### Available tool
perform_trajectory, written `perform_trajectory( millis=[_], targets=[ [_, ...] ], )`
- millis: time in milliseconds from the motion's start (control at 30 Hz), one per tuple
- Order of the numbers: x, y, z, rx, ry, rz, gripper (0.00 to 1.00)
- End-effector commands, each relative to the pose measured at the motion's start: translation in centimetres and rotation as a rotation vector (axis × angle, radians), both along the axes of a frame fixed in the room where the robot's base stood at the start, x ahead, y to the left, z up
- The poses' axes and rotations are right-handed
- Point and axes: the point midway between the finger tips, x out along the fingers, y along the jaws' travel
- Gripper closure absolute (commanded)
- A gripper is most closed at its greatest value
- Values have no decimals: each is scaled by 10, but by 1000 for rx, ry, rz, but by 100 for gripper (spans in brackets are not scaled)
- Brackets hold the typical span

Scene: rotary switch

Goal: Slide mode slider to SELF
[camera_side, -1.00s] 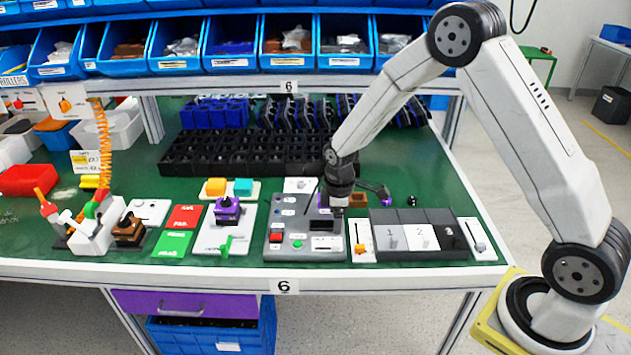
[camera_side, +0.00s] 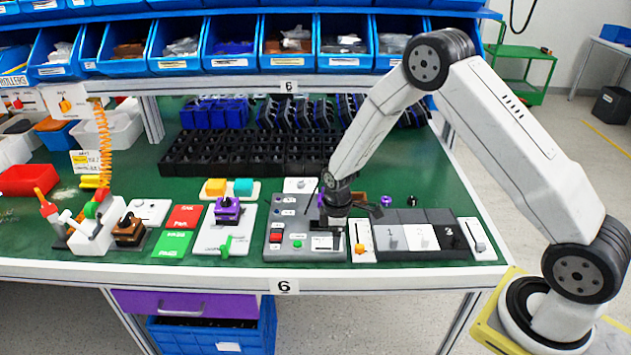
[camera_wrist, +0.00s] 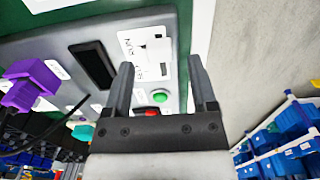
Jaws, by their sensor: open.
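The grey control box (camera_side: 285,252) stands near the front of the bench. On it is a white plate (camera_side: 321,243), which also shows in the wrist view (camera_wrist: 132,42) with upside-down lettering that looks like RUN. I take this to be the mode slider; its knob position and a SELF mark are not readable. My gripper (camera_side: 343,232) is low over the box's right part, close to the plate. In the wrist view my gripper (camera_wrist: 163,80) is open, with nothing between its fingers. Whether a finger touches the slider cannot be told.
A green button (camera_wrist: 159,97), red button (camera_wrist: 152,112) and dark display (camera_wrist: 93,65) are close by on the box. An orange-knob slider (camera_side: 361,248) stands just right, beside the numbered blocks (camera_side: 421,237). A purple part (camera_wrist: 33,86) with a cable lies at the wrist view's left.

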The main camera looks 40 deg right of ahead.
Motion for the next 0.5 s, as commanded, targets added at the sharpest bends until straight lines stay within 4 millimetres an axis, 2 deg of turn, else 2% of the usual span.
perform_trajectory(
  millis=[200, 500],
  targets=[
    [0, 0, -17, 0, 1, 0, 26],
    [0, 0, -22, 0, -1, 0, 26]
  ],
)
